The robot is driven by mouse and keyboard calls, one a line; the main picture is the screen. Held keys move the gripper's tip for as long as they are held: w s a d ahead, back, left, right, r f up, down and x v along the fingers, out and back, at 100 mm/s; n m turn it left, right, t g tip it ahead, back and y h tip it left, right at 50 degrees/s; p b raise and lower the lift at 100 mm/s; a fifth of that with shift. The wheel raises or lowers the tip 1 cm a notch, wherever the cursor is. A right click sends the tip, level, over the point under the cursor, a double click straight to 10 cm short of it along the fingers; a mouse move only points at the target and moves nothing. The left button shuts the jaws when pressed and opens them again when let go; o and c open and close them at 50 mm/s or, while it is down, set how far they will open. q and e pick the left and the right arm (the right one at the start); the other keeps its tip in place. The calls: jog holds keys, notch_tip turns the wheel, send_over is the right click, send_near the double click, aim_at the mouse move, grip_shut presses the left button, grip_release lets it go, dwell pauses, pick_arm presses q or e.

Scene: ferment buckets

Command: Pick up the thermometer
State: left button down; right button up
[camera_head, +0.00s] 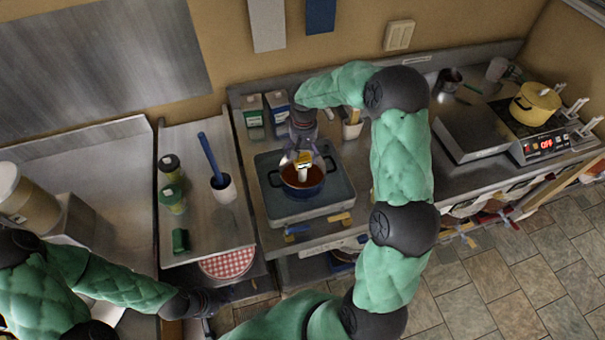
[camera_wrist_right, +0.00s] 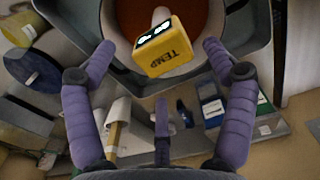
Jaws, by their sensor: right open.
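The thermometer is a yellow box with a small display, marked TEMP (camera_wrist_right: 168,52); its white probe reaches toward the reddish-brown liquid. In the head view the thermometer (camera_head: 304,161) is at the blue pot (camera_head: 318,188), partly covered by my right gripper (camera_head: 303,150). In the right wrist view my right gripper (camera_wrist_right: 160,62) is open, with purple fingers spread left and right of the yellow box. A gap shows on both sides. My left gripper (camera_head: 212,303) is low at the left, away from the pot; its fingers are too dark to read.
The pot stands on a grey square unit (camera_head: 300,209). Cartons (camera_head: 252,115) stand behind it. A yellow pot (camera_head: 535,105) sits on the hob at right.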

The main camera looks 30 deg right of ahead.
aim_at(303, 157)
jog(key=shift+w+a+f+p, duration=0.1)
jog(key=shift+f+p, duration=0.05)
jog(key=shift+f, duration=1.2)
jog(key=shift+w+f+p, duration=0.1)
jog(key=shift+f+p, duration=0.05)
jog(key=shift+f, duration=1.2)
jog(key=shift+s, duration=0.1)
grip_shut()
